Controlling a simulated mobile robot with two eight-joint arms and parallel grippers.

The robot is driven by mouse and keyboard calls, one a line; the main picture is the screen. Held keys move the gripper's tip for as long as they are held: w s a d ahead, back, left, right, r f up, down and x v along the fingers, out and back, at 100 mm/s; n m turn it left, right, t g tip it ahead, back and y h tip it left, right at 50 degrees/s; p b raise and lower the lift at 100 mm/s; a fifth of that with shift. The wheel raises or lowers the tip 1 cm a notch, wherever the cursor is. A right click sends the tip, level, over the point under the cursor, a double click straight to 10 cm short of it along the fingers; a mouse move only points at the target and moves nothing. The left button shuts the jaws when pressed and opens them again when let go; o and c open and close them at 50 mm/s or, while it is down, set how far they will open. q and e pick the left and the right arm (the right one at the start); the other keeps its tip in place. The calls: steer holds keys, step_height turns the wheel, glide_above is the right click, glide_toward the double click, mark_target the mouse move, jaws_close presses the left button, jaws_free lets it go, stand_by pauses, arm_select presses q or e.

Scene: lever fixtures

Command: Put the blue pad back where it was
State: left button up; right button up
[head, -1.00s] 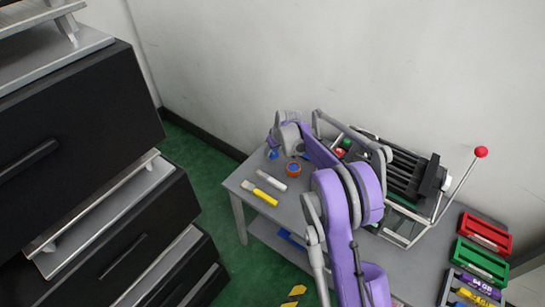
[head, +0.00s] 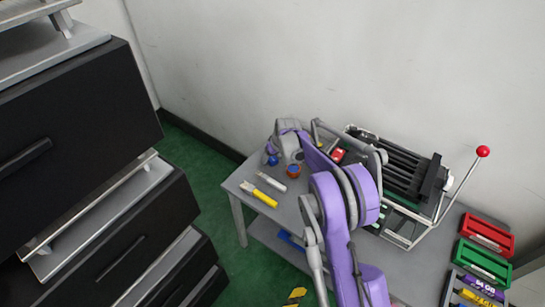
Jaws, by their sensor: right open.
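My purple right arm reaches over the grey table (head: 300,207) from the front. Its right gripper (head: 272,156) is at the table's far left corner, small and partly hidden by its own wrist; its jaws are open. A small blue thing (head: 272,161) shows right at the gripper; I cannot tell whether it is a pad or touches the fingers. An orange-red round piece with a blue top (head: 293,171) stands just right of it. A flat blue thing (head: 290,239) lies on the lower shelf, partly hidden by my arm. My left gripper is not in view.
A white-grey stick (head: 271,182) and a yellow one (head: 262,196) lie at the table's front left. A black lever fixture with a red knob (head: 483,151) stands at the right, beside red (head: 486,233) and green (head: 483,259) trays. Black drawers (head: 70,150) stand at left.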

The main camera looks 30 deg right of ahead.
steer(key=shift+s+r, duration=0.1)
steer(key=shift+r, duration=0.4)
steer(key=p+v, duration=0.3)
steer(key=v, duration=0.8)
steer(key=s+a+r, duration=0.5)
steer(key=s+a, duration=0.4)
steer(key=a, duration=0.1)
steer(key=s+a+f, duration=0.1)
steer(key=s+a, duration=0.2)
steer(key=s, duration=0.5)
steer(key=s+a+f, duration=0.1)
steer(key=s+a, duration=0.3)
steer(key=s, duration=0.5)
steer(key=s+a+f, duration=0.1)
steer(key=s+a, duration=0.2)
steer(key=s, duration=0.6)
steer(key=shift+a, duration=0.4)
